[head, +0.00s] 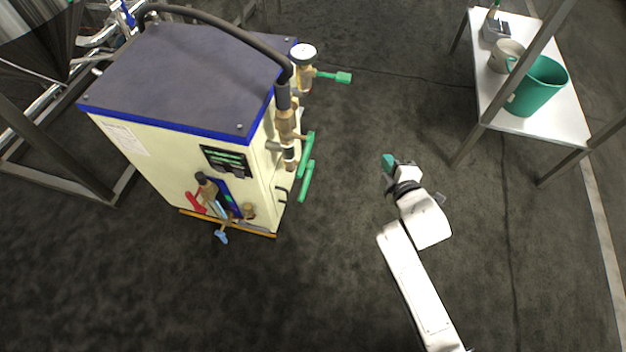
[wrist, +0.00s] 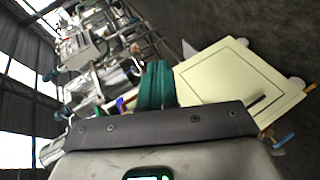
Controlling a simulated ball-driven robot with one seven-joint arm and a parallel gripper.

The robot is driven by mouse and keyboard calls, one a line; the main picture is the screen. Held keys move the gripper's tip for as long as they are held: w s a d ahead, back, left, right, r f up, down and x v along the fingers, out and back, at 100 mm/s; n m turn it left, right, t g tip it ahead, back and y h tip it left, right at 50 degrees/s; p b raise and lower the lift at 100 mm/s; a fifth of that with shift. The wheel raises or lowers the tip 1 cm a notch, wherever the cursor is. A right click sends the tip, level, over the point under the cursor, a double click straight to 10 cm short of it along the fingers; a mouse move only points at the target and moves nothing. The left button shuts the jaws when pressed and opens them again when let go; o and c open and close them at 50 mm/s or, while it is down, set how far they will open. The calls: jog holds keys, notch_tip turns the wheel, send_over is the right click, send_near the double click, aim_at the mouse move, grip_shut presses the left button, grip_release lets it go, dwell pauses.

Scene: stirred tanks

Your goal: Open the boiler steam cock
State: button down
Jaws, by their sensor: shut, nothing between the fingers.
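The boiler (head: 190,75) is a cream box with blue trim and a dark top, left of centre in the head view. Its right side carries brass valves with green handles: one handle (head: 340,77) points right beside a round gauge (head: 303,53), and two long handles (head: 308,172) hang lower down. I cannot tell which is the steam cock. My gripper (head: 388,161), with teal fingers, is right of the boiler, apart from the handles. In the wrist view its fingers (wrist: 157,85) are together and empty, and a cream boiler panel (wrist: 235,85) shows to their right.
A dark hose (head: 225,25) arches over the boiler top. A red handle (head: 194,203) and a blue one (head: 221,236) are on its front. Floor between is clear.

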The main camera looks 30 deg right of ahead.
jog(key=w+a+f+n+t+y+b, duration=0.1)
jog(key=w+a+n+t+y+b, duration=0.2)
jog(key=n, duration=0.5)
jog(key=w+a+n+t+y+b, duration=0.1)
jog(key=a+n+t+y+b, duration=0.1)
jog(key=n+t+y, duration=0.45)
jog(key=s+a+f+n+g+y+b, duration=0.1)
jog(key=s+a+n+g+y+b, duration=0.1)
jog(key=n+y, duration=0.4)
jog(key=s+a+f+n+g+y+b, duration=0.2)
jog(key=s+a+n+y, duration=0.3)
jog(key=n, duration=0.8)
jog(key=shift+a+f+y, duration=0.25)
jog(key=shift+a+y, duration=0.4)
jog(key=shift+y, duration=0.4)
jog(key=shift+w+g, duration=0.1)
jog(key=shift+g, duration=0.15)
jog(key=p, duration=0.1)
send_near(304, 158)
jog(key=w+a+r, duration=0.1)
jog(key=w+a, duration=0.2)
jog(key=a, duration=0.2)
jog(key=shift+a+r, duration=0.15)
jog(key=shift+r, duration=0.1)
